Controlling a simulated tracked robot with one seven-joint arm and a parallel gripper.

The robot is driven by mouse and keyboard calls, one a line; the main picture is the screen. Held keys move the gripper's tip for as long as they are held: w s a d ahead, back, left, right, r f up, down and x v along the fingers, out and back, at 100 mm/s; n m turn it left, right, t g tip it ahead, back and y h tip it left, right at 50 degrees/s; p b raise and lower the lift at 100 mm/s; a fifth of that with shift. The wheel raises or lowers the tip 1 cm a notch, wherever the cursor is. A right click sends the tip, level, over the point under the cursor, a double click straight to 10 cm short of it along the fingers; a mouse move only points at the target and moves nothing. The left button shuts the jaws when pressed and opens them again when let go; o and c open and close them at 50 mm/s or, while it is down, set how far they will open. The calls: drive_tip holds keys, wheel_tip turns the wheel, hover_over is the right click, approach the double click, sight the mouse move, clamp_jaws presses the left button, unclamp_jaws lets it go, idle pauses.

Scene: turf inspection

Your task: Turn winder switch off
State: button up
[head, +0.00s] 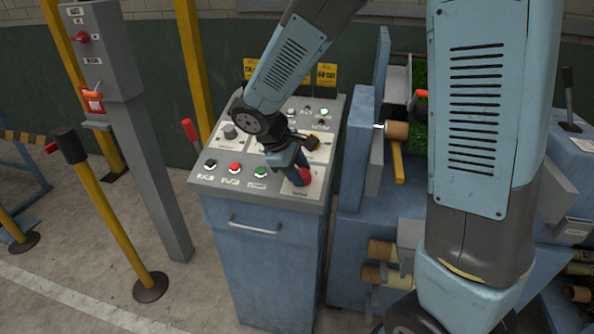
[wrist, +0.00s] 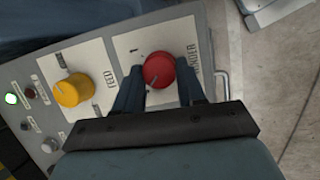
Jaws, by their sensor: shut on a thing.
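The winder switch is a round red knob (wrist: 158,69) on a pale plate marked "WINDER" and "1" in the wrist view. My gripper (wrist: 160,82) has one finger on each side of it and is shut on it. A small pale mark shows on the knob's lower left; its exact setting is hard to read. In the head view my gripper (head: 300,173) reaches down to the front right of the grey control panel (head: 213,182), with part of the red knob (head: 305,176) showing beside the fingers.
A yellow feed knob (wrist: 72,90) sits beside the winder plate. Black, red and green buttons (head: 260,172) line the panel's front left. A red-handled lever (head: 189,130) rises at its left edge. A grey switch post (head: 140,130) and yellow posts stand left; blue roller machinery is right.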

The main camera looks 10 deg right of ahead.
drive_tip(key=shift+w+n, duration=0.1)
drive_tip(key=shift+n, duration=0.3)
drive_tip(key=o, duration=1.1)
drive_tip(key=shift+c, duration=0.2)
drive_tip(key=v, duration=1.3)
drive_tip(key=shift+s+a+r, duration=0.15)
drive_tip(key=shift+s+r, duration=0.05)
drive_tip(key=shift+r, duration=0.05)
drive_tip(key=s+d+r+m+t+y, duration=0.1)
drive_tip(key=s+d+r+m+y, duration=0.1)
drive_tip(key=s+d+m, duration=0.4)
drive_tip(key=s+d+r+m+t+y, duration=0.2)
drive_tip(key=s+d+m, duration=0.5)
drive_tip(key=d, duration=0.9)
wheel_tip(320, 180, up, 2)
drive_tip(key=shift+s+r+t+y, duration=0.25)
drive_tip(key=shift+s+y, duration=0.25)
drive_tip(key=shift+s, duration=0.4)
